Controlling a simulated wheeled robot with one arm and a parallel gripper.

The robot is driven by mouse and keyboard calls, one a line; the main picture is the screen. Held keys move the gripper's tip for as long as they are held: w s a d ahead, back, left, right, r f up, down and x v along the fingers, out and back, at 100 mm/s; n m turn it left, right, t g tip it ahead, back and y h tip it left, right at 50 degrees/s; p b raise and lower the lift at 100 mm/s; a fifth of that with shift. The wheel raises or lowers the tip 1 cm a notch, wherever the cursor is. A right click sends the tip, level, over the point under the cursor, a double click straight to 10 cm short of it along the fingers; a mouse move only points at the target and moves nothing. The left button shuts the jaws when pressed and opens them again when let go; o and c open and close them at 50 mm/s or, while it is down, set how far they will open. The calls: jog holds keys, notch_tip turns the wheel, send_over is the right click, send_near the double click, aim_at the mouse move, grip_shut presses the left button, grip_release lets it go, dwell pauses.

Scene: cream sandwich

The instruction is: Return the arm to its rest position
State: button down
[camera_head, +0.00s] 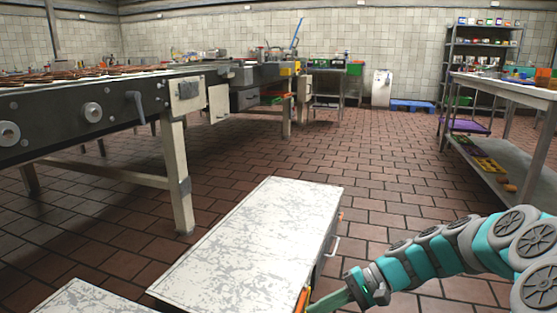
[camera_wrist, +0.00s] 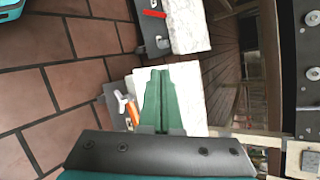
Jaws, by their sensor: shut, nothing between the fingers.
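My teal and grey arm (camera_head: 430,257) reaches in from the right edge of the head view, low over the tiled floor. My gripper (camera_head: 330,300) is at its left end, beside the right side of a white-topped cabinet (camera_head: 258,228). In the wrist view my gripper (camera_wrist: 166,70) shows as two green fingers lying together. They are shut with nothing between them. The fingers overlap the white top (camera_wrist: 193,92) behind them; I cannot tell the gap between them.
A second white top (camera_head: 85,300) is at the bottom left. A conveyor line (camera_head: 85,112) runs along the left. A steel table (camera_head: 510,92) and a shelf rack (camera_head: 480,62) stand at the right. The brown tiled floor (camera_head: 375,165) between them is clear.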

jog(key=s+a+r+n+g+h, duration=0.1)
jog(key=s+n+h, duration=0.15)
jog(key=s, duration=0.55)
jog(key=s+a+r+n+g+h, duration=0.1)
jog(key=s+a+r+n+h, duration=0.1)
jog(key=s+h, duration=0.35)
jog(key=s+d+f+t+h, duration=0.1)
jog(key=s+d+h, duration=0.1)
jog(key=s+d, duration=0.4)
jog(key=s+d+h, duration=0.2)
jog(key=s+d, duration=0.1)
jog(key=s, duration=0.5)
notch_tip(320, 180, up, 12)
jog(key=p, duration=1.2)
jog(key=shift+s+n, duration=0.15)
jog(key=shift+n, duration=0.2)
jog(key=shift+r, duration=0.1)
